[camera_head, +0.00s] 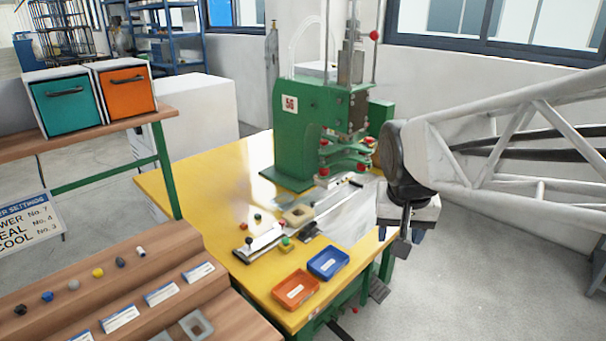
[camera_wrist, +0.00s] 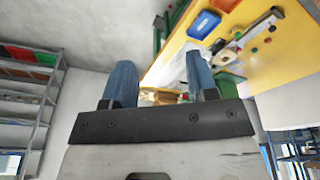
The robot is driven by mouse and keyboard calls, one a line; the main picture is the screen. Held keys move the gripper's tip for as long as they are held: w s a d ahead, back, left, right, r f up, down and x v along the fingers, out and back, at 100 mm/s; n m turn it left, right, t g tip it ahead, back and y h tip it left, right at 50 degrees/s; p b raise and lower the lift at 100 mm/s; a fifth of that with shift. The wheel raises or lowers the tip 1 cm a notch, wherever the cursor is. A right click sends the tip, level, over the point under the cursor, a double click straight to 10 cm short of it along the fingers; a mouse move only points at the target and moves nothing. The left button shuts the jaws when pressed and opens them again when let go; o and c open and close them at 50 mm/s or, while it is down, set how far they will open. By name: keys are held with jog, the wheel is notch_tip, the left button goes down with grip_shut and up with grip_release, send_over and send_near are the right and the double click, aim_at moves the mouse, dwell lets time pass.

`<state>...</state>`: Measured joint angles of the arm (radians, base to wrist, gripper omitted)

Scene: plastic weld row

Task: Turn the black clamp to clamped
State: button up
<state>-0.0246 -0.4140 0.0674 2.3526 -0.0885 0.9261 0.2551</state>
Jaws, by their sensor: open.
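A silver plate fixture (camera_head: 262,243) lies on the yellow table, with a small black-knobbed part (camera_head: 248,240) at its near left end. Another dark fitting (camera_head: 309,232) sits further along the rail. I cannot tell for sure which is the black clamp, or its setting. My gripper (camera_head: 404,236) hangs off the right side of the table, apart from the fixture. In the wrist view, its two blue fingers (camera_wrist: 161,78) are spread wide with nothing held between them. The fixture also shows at the upper right of the wrist view (camera_wrist: 259,24), small and unclear.
A green press (camera_head: 300,125) stands at the back of the yellow table (camera_head: 185,190). An orange tray (camera_head: 296,290) and a blue tray (camera_head: 328,263) lie at the front edge. Small coloured knobs and blocks surround the fixture. A wooden stepped rack (camera_head: 150,265) stands at the left.

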jog(key=w+a+m, duration=0.2)
jog(key=w, duration=1.7)
jog(key=m+h, duration=0.3)
jog(key=m, duration=0.4)
send_over(312, 203)
jog(key=s+a, duration=0.2)
jog(key=a, duration=0.1)
jog(key=f, duration=2.8)
jog(key=shift+d+f, duration=0.25)
jog(key=shift+f, duration=0.05)
jog(key=shift+w+a+f, duration=0.15)
jog(key=shift+w+f, duration=0.05)
jog(key=shift+f, duration=0.1)
jog(key=shift+f, duration=0.1)
jog(key=shift+x, duration=3.85)
